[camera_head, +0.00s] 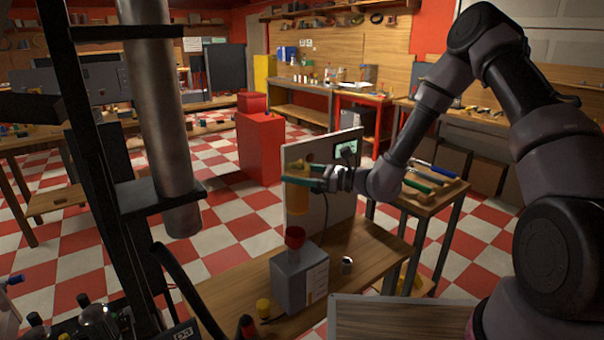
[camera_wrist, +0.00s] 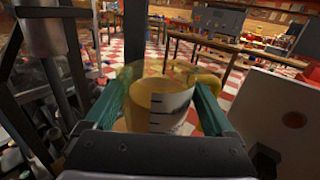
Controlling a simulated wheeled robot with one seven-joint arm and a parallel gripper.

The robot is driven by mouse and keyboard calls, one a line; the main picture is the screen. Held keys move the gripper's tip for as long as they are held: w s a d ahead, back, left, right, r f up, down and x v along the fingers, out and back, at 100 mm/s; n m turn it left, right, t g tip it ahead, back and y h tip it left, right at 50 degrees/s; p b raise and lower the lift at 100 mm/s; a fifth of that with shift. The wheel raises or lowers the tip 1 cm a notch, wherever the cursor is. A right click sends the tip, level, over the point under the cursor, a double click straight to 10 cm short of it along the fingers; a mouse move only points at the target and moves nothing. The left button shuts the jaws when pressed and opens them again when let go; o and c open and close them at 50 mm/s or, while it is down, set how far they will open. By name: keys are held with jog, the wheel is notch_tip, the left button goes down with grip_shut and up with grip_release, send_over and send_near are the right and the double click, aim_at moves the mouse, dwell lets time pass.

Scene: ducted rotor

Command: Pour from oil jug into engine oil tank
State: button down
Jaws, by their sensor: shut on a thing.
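The oil jug (camera_head: 297,198) is a translucent yellow vessel. My gripper (camera_head: 302,183) is shut on it and holds it in the air above the table. In the wrist view the jug (camera_wrist: 160,97) sits between my two green fingers, with dark marks on a pale panel and a handle at the right. The jug looks about upright.
A pale upright panel (camera_head: 336,210) stands right behind the jug. A small metal cup (camera_head: 346,265) and a yellow cap (camera_head: 263,306) are beside the tank on the wooden table (camera_head: 378,250). A vertical metal cylinder (camera_head: 165,120) in a dark frame rises at the left.

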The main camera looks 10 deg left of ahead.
jog(key=shift+w+f+n, duration=0.15)
jog(key=shift+f+n, duration=0.95)
jog(key=shift+f, duration=0.3)
notch_tip(320, 180, down, 2)
jog(key=n+y, duration=0.1)
jog(key=n, duration=0.2)
jog(key=shift+f, duration=0.15)
jog(key=shift+f+n, duration=0.2)
jog(key=shift+n, duration=0.2)
jog(key=shift+f+n, duration=0.45)
jog(key=shift+n, duration=0.05)
dwell(2.5)
jog(key=shift+f+n, duration=0.35)
jog(key=shift+n, duration=0.25)
dwell(2.0)
